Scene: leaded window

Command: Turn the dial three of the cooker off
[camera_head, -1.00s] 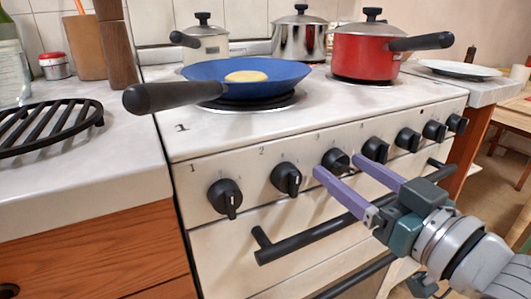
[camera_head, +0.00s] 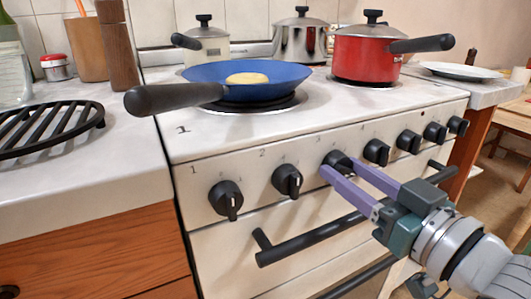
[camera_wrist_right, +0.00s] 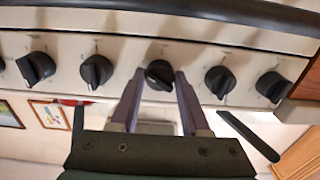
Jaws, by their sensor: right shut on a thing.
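The cooker (camera_head: 220,155) has a row of black dials along its cream front, with small numbers printed above them. Dial three (camera_head: 336,157) is the third from the left, partly hidden by my fingers. My right gripper (camera_head: 342,168) reaches in from the right with its two purple fingers at dial three. In the right wrist view, dial three (camera_wrist_right: 159,76) sits between the fingertips, and the gripper (camera_wrist_right: 160,80) is shut on it. I cannot tell its pointer angle for sure. Dial one (camera_head: 226,199) and dial two (camera_head: 287,180) stand to the left. My left gripper is not in view.
A black oven handle (camera_head: 310,240) runs below the dials, close under my right gripper. A blue pan (camera_head: 240,75) with its handle sticking out left, and a red pot (camera_head: 368,55), stand on the hob. Dial four (camera_head: 376,152) is just right of my fingers.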

